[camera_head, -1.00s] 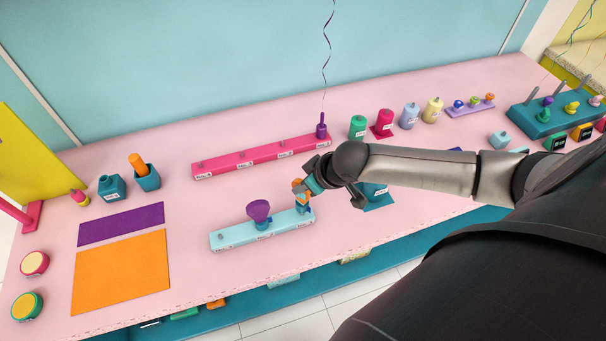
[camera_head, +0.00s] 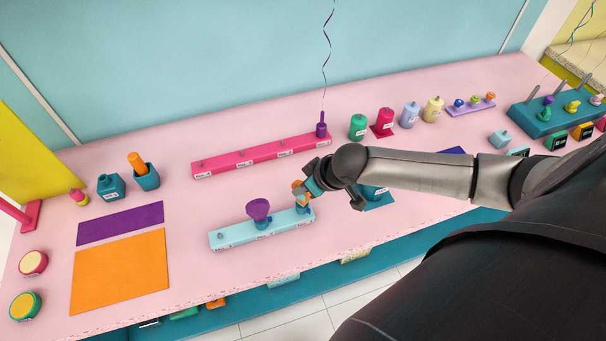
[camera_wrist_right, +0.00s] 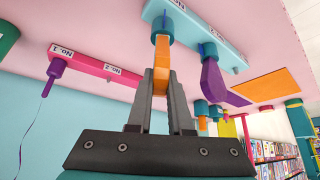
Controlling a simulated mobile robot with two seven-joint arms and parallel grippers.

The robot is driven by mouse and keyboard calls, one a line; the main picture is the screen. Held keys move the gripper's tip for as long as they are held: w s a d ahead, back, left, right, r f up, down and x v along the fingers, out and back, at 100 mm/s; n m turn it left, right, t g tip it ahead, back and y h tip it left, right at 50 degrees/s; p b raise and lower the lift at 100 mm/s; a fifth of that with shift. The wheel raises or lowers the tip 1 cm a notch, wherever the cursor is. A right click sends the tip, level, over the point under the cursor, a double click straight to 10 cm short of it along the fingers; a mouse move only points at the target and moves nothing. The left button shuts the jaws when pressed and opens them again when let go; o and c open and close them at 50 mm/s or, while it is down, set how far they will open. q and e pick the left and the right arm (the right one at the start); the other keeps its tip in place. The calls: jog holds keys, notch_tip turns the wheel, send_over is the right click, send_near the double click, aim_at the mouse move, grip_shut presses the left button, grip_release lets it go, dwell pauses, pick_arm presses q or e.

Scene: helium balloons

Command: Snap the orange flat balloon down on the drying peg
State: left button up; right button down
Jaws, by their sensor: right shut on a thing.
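The orange flat balloon (camera_head: 297,186) is small in the head view, mostly hidden by my right gripper (camera_head: 303,189). In the right wrist view the orange balloon (camera_wrist_right: 161,62) is a flat strip between the two dark fingers, which are shut on it. Its far end meets the teal collar of the drying peg (camera_wrist_right: 168,24) at one end of the light blue rail. In the head view this peg (camera_head: 304,209) is at the rail's right end, just below the gripper. I cannot tell how far the balloon is pressed on. My left gripper is not in view.
A purple flat balloon (camera_head: 258,210) stands on another peg of the light blue rail (camera_head: 236,238). Behind is a pink rail (camera_head: 224,165) with a purple nozzle and ribbon (camera_head: 321,126). Bottles (camera_head: 385,122) stand at back right. Purple and orange mats (camera_head: 120,272) lie left.

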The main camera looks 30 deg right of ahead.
jog(key=shift+f+b, duration=0.35)
jog(key=shift+f, duration=0.45)
jog(key=c, duration=0.8)
grip_release()
jog(key=shift+o, duration=0.2)
jog(key=p+v, duration=0.3)
jog(key=p, duration=0.1)
jog(key=shift+r, duration=0.1)
jog(key=shift+s+d+r+b, duration=0.1)
jog(key=shift+d+r+b, duration=0.1)
jog(key=shift+b, duration=0.1)
jog(key=shift+v, duration=2.2)
jog(key=shift+a, duration=0.1)
